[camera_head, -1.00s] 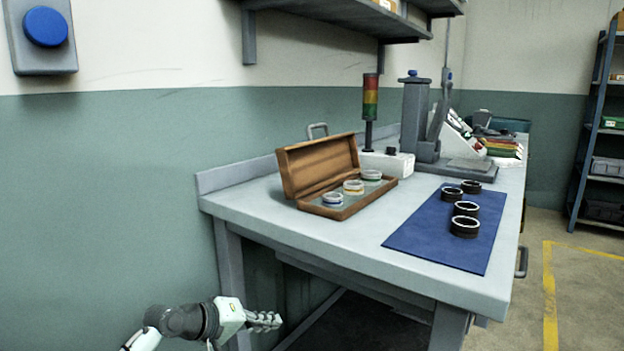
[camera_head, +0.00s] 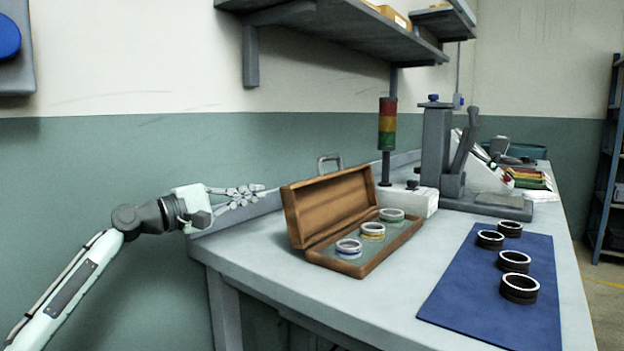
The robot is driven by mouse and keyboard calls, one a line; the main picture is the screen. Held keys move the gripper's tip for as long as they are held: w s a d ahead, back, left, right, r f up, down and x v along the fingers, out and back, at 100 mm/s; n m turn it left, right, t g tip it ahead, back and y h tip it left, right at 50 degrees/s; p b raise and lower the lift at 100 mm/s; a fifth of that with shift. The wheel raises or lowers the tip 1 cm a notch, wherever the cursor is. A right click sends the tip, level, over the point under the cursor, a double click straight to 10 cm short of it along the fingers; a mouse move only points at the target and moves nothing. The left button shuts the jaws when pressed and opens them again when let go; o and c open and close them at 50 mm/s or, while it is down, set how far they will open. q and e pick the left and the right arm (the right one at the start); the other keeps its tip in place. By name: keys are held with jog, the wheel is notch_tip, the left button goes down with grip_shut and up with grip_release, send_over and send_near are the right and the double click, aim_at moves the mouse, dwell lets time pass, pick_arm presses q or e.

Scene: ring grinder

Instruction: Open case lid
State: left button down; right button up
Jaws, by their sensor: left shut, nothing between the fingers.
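A wooden case (camera_head: 362,266) sits on the grey workbench with its lid (camera_head: 330,206) standing up, open, along its back left side. My right gripper is not in view.
A blue mat (camera_head: 490,290) with several dark rings lies on the right of the bench (camera_head: 300,290). A signal light (camera_head: 387,130) and a grey press (camera_head: 437,150) stand behind the case. A shelf (camera_head: 350,30) overhangs the back.

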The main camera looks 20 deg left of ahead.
pick_arm(q)
jog(key=w+d+r+p, duration=0.1)
jog(key=w+d+p, duration=0.2)
jog(key=w+d, duration=0.4)
jog(key=shift+d+r, duration=0.35)
jog(key=shift+d, duration=0.75)
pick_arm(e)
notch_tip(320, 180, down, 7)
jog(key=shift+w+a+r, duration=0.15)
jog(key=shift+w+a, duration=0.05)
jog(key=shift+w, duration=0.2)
pick_arm(q)
jog(key=shift+a, duration=0.1)
